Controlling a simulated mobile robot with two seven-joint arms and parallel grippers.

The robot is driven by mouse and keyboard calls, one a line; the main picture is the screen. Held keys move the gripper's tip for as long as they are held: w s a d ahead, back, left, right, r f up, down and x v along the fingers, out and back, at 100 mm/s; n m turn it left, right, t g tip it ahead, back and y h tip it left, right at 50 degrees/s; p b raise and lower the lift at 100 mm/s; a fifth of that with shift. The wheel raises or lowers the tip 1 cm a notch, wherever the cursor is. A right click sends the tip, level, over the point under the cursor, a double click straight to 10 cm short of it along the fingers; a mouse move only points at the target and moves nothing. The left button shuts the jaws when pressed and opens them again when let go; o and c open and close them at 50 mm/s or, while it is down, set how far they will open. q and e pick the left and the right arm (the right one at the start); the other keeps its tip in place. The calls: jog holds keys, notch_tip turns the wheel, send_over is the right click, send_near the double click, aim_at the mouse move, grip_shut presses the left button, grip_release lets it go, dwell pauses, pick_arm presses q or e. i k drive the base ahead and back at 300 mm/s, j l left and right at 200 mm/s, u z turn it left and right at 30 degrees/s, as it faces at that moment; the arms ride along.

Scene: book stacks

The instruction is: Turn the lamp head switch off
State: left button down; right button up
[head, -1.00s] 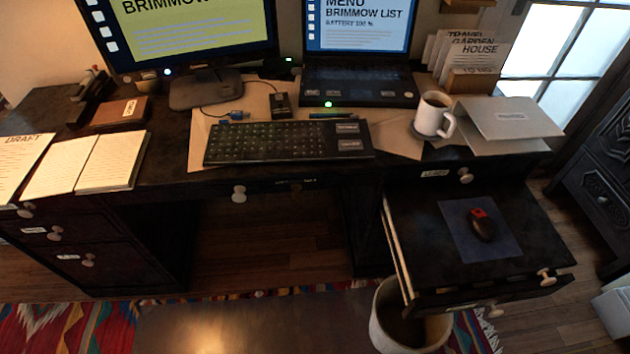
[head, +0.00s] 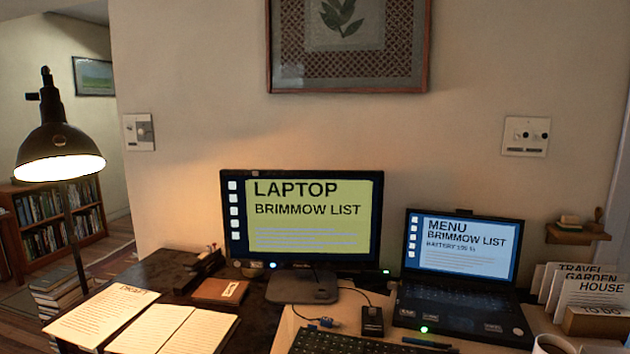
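A lamp with a dark dome-shaped head (head: 57,148) stands at the left in the head view, and its light is on. A small dark stub juts from the left of the neck on top of the lamp head, maybe the switch (head: 32,96). The thin lamp pole (head: 73,235) runs down behind the left end of the desk, and its base is hidden. Neither of my grippers shows in the head view.
The desk (head: 145,275) holds papers (head: 102,315), an open notebook (head: 172,332), a lit monitor (head: 313,222), a laptop (head: 460,250) and a mug (head: 552,345). Wall plates (head: 139,132) (head: 526,136) and a framed picture (head: 348,60) hang behind. Books (head: 62,290) are stacked below the lamp.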

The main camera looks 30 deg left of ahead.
aim_at(30, 96)
jog(key=u, duration=2.1)
jog(key=j+z, duration=0.15)
jog(key=j, duration=0.75)
